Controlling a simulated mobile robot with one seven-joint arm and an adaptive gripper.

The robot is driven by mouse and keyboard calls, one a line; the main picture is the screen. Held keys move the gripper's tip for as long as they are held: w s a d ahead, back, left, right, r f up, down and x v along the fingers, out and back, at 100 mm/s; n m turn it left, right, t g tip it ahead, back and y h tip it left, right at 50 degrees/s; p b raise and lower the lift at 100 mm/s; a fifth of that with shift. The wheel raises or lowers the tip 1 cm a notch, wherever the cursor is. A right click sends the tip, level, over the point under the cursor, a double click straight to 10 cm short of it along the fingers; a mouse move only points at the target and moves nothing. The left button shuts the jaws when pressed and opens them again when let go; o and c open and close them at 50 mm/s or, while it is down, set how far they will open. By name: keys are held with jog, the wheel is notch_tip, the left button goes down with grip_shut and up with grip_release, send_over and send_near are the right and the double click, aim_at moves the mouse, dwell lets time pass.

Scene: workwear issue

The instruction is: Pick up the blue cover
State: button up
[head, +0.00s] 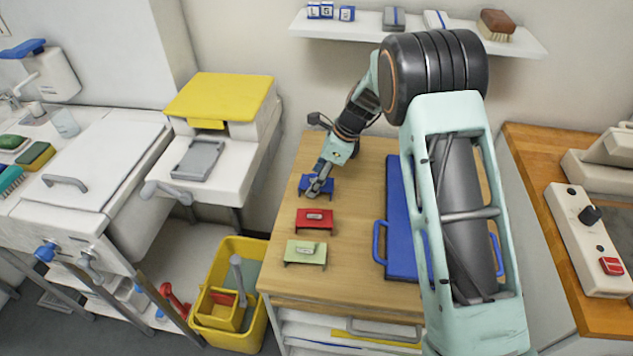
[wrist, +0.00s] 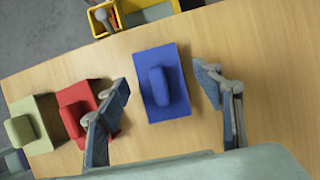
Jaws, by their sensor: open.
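The blue cover (head: 308,190) lies at the far end of a row of covers on the wooden table, partly hidden by my gripper in the head view. In the wrist view the blue cover (wrist: 172,105) is a flat plate with a raised rounded handle. My gripper (head: 318,187) is at the blue cover. In the wrist view my gripper (wrist: 165,100) is open, with one finger on each side of the blue cover's handle and nothing held. I cannot tell how high the fingertips are above the plate.
A red cover (head: 314,219) and a green cover (head: 305,252) lie nearer on the wooden table (head: 345,265). A blue tray with handles (head: 400,255) lies to the right, partly behind my arm. A yellow bucket (head: 230,335) stands on the floor at left. A shelf (head: 365,25) hangs behind.

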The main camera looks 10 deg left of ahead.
aim_at(313, 174)
jog(key=c, duration=0.9)
jog(key=shift+r, duration=0.2)
jog(key=shift+r, duration=0.25)
notch_tip(313, 174, up, 2)
jog(key=shift+r, duration=0.15)
jog(key=s+d+r, duration=0.5)
jog(key=s+r, duration=0.1)
jog(key=s, duration=0.1)
jog(key=s+d+r+b, duration=0.1)
jog(key=s+d+r, duration=0.2)
jog(key=s+r, duration=0.1)
jog(key=shift+s+d, duration=0.1)
jog(key=shift+d, duration=0.2)
